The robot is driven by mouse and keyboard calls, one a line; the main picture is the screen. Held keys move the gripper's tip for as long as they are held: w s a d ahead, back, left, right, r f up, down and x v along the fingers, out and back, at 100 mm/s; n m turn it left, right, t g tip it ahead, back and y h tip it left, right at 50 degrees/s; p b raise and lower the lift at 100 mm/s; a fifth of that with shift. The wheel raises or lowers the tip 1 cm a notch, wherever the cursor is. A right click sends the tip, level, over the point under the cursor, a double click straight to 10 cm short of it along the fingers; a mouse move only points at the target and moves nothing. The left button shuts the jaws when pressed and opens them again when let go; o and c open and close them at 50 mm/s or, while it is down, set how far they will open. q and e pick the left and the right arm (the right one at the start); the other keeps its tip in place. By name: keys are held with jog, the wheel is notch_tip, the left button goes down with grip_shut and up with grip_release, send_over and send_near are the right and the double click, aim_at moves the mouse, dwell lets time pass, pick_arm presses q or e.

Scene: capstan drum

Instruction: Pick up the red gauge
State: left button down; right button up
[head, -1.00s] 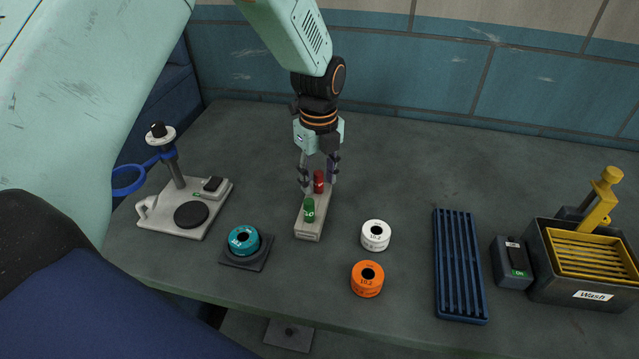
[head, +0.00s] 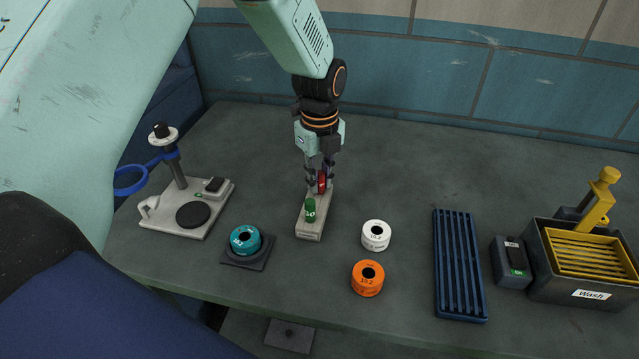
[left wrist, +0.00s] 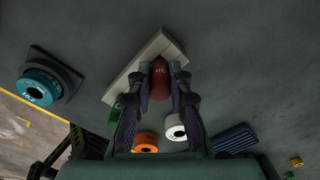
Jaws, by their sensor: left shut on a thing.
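The red gauge (head: 322,183) stands upright at the far end of a pale narrow block (head: 309,230). In the left wrist view the red gauge (left wrist: 159,79) sits between the two fingers. My left gripper (head: 320,182) points down and is shut on the red gauge, which still appears to be at the block. A green gauge (head: 310,210) stands on the near part of the same block; in the left wrist view it is mostly hidden behind a finger. My right gripper is not in view.
A teal ring (head: 244,240) sits on a dark pad to the left. A white ring (head: 376,235) and an orange ring (head: 367,278) lie to the right. A blue slotted rack (head: 460,265) and a wash bin (head: 580,290) stand further right. A grey stand (head: 187,217) is at left.

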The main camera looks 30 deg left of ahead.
aim_at(320, 172)
pick_arm(q)
jog(key=shift+w, duration=0.1)
notch_tip(320, 172, up, 10)
jog(key=shift+r+p, duration=0.1)
jog(key=shift+p, duration=0.35)
dwell(0.3)
